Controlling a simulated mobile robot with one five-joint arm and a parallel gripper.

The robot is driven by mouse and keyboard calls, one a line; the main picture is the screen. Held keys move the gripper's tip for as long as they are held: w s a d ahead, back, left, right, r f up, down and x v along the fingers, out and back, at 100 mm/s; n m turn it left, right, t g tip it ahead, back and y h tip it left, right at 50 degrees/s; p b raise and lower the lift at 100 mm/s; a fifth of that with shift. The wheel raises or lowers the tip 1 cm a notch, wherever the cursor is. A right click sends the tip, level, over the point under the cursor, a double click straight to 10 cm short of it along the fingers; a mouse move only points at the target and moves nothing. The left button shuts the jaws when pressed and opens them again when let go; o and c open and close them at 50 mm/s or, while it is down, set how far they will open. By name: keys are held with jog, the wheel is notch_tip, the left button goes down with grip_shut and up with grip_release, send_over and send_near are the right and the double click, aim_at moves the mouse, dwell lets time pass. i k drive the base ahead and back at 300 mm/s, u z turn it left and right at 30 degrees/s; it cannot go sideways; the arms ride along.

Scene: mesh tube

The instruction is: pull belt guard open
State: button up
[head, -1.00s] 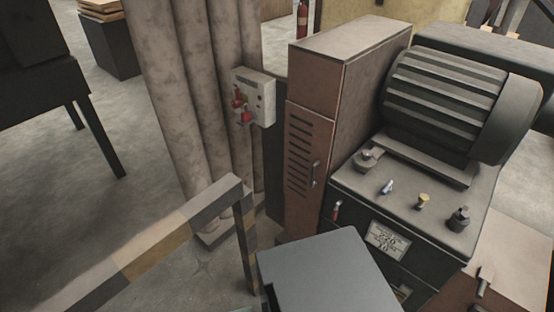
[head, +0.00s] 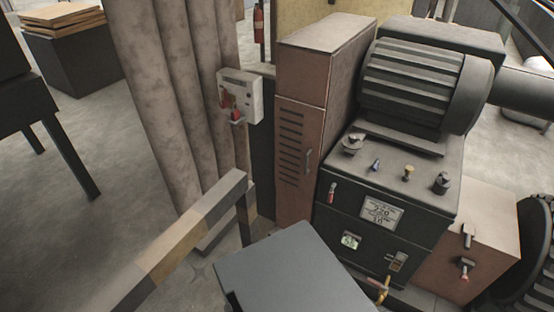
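A tall brown metal housing (head: 325,65) stands beside the ribbed dark motor, and it looks like the belt guard, though I cannot be certain. Its front has a louvred door (head: 291,140) with several dark slots. A small upright handle (head: 308,160) sits on the right side of that door. The door looks shut. The machine's dark control box (head: 395,225) stands to its right, with knobs on top and label plates on its front. My gripper is not in view.
A striped rail (head: 165,255) crosses the lower left, in front of the ribbed column (head: 160,90). A switch box (head: 240,96) with red parts hangs by the column. A low brown box (head: 500,225) with two handles and a dark wheel (head: 538,260) stand at right. Open floor (head: 75,190) lies left.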

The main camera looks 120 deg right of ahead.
aim_at(299, 126)
jog(key=z, duration=0.55)
jog(key=i, duration=0.15)
jog(key=z, duration=3.95)
jog(key=i, duration=0.5)
jog(key=u, duration=0.45)
jog(key=k, duration=1.25)
jog(key=u, duration=0.4)
jog(key=i, duration=1.2)
jog(key=u, duration=0.25)
